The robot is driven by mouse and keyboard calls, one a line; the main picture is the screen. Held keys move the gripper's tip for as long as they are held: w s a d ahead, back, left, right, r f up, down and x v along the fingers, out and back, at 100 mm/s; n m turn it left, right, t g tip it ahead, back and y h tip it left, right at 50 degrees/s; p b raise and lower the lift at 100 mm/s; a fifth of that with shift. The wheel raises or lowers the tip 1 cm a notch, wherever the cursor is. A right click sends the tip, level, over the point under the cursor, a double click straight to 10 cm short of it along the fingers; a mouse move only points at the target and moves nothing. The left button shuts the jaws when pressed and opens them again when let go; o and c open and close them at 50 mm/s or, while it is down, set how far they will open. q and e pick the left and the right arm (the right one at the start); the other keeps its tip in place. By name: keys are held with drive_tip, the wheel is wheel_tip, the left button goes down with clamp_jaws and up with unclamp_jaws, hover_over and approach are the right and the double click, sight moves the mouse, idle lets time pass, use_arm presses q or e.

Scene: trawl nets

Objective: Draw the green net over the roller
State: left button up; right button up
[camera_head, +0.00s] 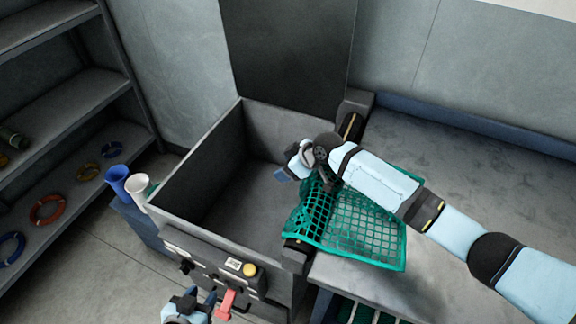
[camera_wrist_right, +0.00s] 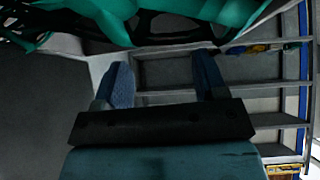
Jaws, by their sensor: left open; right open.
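The green net (camera_head: 365,232) lies on the grey table, and its left part hangs across the roller to the bin's right edge. The roller (camera_head: 350,126) is dark with yellow marks, and its middle is hidden by the net and my right arm. My right gripper (camera_head: 287,174) is over the bin, left of the roller. In the right wrist view its two blue fingers (camera_wrist_right: 163,82) are apart with nothing between them, and green net (camera_wrist_right: 235,12) shows close by at the top. My left gripper (camera_head: 200,299) is open beside the red lever (camera_head: 227,304) on the bin's front.
The grey bin (camera_head: 190,182) stands left of the table (camera_head: 480,190), with a tall dark panel (camera_head: 285,50) behind it. A yellow button (camera_head: 250,270) is on its front. Blue and white cups (camera_head: 118,180) stand to the left, near shelves (camera_head: 75,110) with coloured rings.

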use_arm(q)
drive_tip(key=shift+f, duration=0.3)
use_arm(e)
drive_tip(key=o, duration=0.6)
drive_tip(key=f, duration=0.1)
drive_tip(key=s+f, duration=0.1)
drive_tip(key=f, duration=0.1)
drive_tip(key=shift+s+f, duration=0.25)
drive_tip(key=shift+f, duration=0.15)
use_arm(q)
wheel_tip(320, 180, up, 12)
drive_tip(key=w+p, duration=0.1)
drive_tip(key=p, duration=1.1)
drive_tip(key=shift+f, duration=0.25)
use_arm(e)
wheel_tip(320, 180, up, 6)
drive_tip(key=d+g+h, duration=0.2)
drive_tip(key=h, duration=0.2)
drive_tip(key=shift+f+g, duration=0.15)
drive_tip(key=shift+g, duration=0.15)
use_arm(q)
drive_tip(key=shift+a, duration=0.1)
use_arm(e)
drive_tip(key=shift+w+d, duration=0.15)
